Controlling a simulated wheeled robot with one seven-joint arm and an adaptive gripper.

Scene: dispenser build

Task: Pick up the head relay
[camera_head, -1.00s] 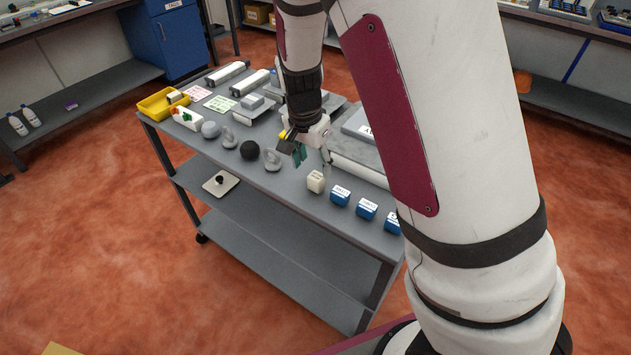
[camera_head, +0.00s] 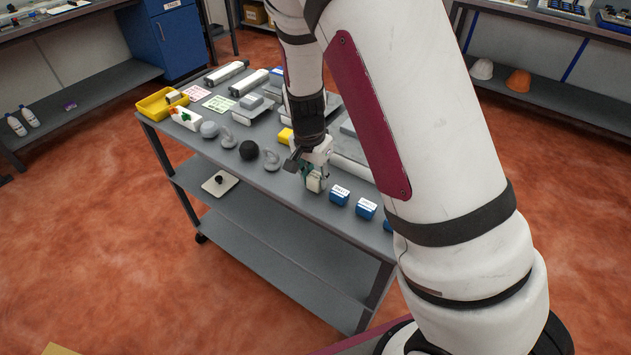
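A small cream block (camera_head: 314,184) stands on the grey cart top near its front edge, at the left end of a row of small blocks. Blue blocks with white labels (camera_head: 339,196) (camera_head: 366,209) stand to its right. The labels are too small to read, so I cannot tell which block is named the head relay. My gripper (camera_head: 313,178) is down at the cream block, with its fingers around or just beside it. The fingers partly hide the block, and I cannot tell whether they are closed on it.
Left of my gripper, a dark ball (camera_head: 249,150), a grey ball (camera_head: 209,129) and grey curved parts (camera_head: 271,161) stand close by. A yellow tray (camera_head: 160,103) is at the far left corner. Grey housings stand behind the gripper. My arm hides the cart's right end.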

